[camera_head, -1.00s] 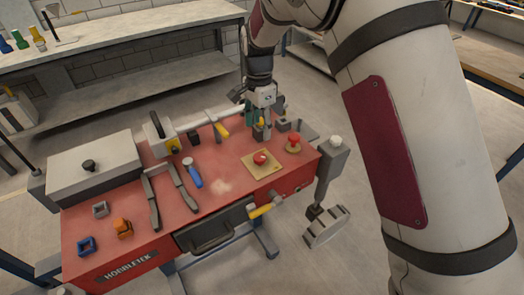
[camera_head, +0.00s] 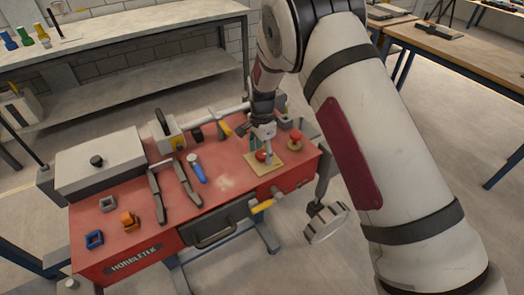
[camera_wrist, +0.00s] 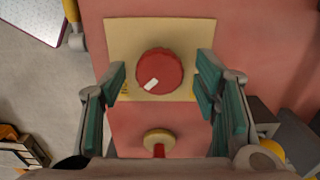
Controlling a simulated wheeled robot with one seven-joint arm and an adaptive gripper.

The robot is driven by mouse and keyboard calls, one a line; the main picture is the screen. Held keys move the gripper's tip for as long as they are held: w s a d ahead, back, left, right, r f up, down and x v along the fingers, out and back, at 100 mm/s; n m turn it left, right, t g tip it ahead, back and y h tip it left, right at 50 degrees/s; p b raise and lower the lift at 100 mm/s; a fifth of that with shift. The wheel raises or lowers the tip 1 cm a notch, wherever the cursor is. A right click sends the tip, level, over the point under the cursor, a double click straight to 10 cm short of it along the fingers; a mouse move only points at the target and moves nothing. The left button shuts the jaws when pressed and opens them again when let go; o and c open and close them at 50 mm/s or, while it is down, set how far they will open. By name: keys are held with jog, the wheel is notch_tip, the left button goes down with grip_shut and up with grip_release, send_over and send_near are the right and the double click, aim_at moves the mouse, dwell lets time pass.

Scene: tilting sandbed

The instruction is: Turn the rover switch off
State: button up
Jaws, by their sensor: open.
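The rover switch looks to be the round red knob (camera_wrist: 159,71) with a white mark on a square tan plate (camera_wrist: 120,35). In the wrist view the white mark points to the lower left. In the head view the knob (camera_head: 262,156) is partly hidden behind my gripper (camera_head: 263,150). In the wrist view my gripper (camera_wrist: 162,88) is open, with one green-padded finger on each side of the knob. The fingers look apart from it; I cannot tell their height above the plate.
A second red knob on a yellowish base (camera_head: 295,140) stands right of the plate. The red bench top (camera_head: 225,185) also holds a blue-handled tool (camera_head: 197,168), dark bars, a grey box (camera_head: 100,160) and a yellow-handled lever (camera_head: 262,206) at the front edge.

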jog(key=shift+c, duration=0.6)
jog(key=c, duration=1)
jog(key=shift+n, duration=0.3)
jog(key=n+b, duration=0.2)
jog(key=n, duration=0.1)
jog(key=n+b, duration=0.2)
jog(key=n, duration=0.4)
jog(key=shift+f, duration=0.1)
jog(key=n+b, duration=0.2)
jog(key=n, duration=0.2)
jog(key=shift+n+b, duration=0.8)
jog(key=shift+n, duration=1.3)
